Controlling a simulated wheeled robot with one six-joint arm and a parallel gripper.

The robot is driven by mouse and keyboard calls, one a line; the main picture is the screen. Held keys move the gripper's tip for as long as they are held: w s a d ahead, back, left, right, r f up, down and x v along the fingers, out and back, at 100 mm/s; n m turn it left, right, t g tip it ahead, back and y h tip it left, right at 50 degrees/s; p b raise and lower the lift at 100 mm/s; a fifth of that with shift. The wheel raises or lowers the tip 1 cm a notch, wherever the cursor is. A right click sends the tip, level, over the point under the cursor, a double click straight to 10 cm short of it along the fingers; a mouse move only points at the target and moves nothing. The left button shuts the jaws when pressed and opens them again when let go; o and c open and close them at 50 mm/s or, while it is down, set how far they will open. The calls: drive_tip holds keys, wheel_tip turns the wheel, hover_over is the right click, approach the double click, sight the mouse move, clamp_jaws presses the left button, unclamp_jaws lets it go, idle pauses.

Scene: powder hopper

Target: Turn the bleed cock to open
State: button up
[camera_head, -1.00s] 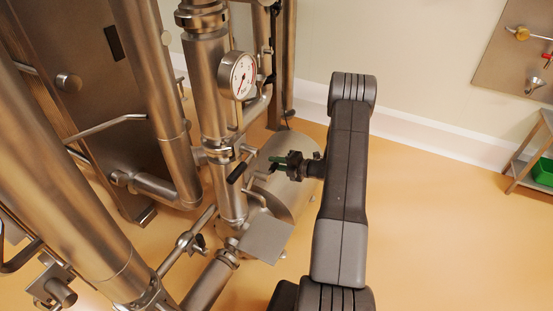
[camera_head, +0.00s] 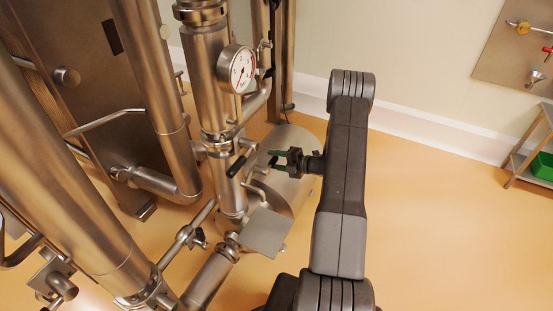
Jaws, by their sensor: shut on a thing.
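That part is too small and too hidden by the fingers to make out, and so is the cock's position. A black-gripped lever (camera_head: 237,166) sticks out from the upright pipe, left of my fingertips and apart from them. A round pressure gauge (camera_head: 236,69) with a white dial is above it.
A steel cylindrical vessel (camera_head: 302,145) lies behind and below my gripper. A flat steel plate (camera_head: 265,232) is below it. Thick pipes (camera_head: 75,190) crowd the left. The orange floor (camera_head: 440,240) to the right is clear, up to a shelf with a green bin (camera_head: 542,167).

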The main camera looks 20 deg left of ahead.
drive_tip(key=shift+a+r, duration=0.1)
idle(0.4)
drive_tip(key=shift+w+d+r, duration=0.1)
drive_tip(key=shift+d, duration=0.25)
drive_tip(key=v, duration=1.3)
